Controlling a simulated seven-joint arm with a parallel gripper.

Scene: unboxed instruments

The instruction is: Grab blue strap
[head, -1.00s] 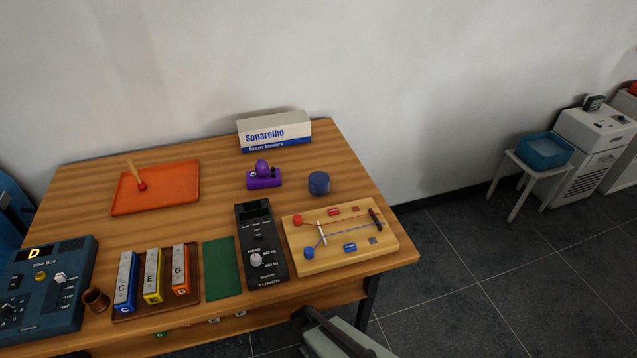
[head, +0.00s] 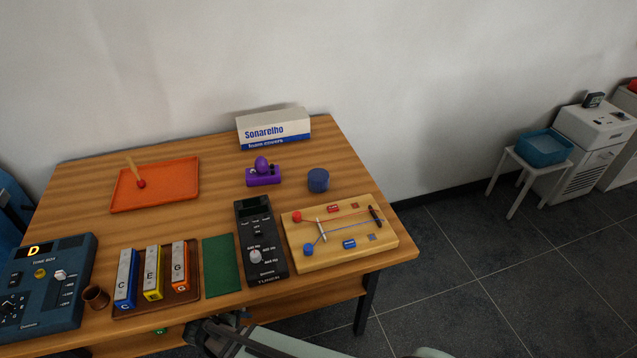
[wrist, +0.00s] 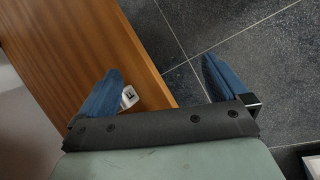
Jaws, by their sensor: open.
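A blue line, cord-like, runs across the wooden board (head: 305,262) at the table's right front, from a blue knob (head: 308,248) toward a dark bar (head: 375,216). A blue labelled piece (head: 349,243) lies on the same board. I cannot tell which of these is the blue strap. My gripper (head: 215,335) is low at the table's front edge, left of the board and apart from it; the head view shows it only partly. In the wrist view my gripper (wrist: 160,84) has its two blue fingers wide apart, with nothing held between them.
A white block marked F (wrist: 128,97) shows beside the left finger. Left of the board are a black tuner (head: 262,245), a green mat (head: 221,265) and the tray of chime bars (head: 188,293). A blue cylinder (head: 318,181) stands behind the board. Floor is open to the right.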

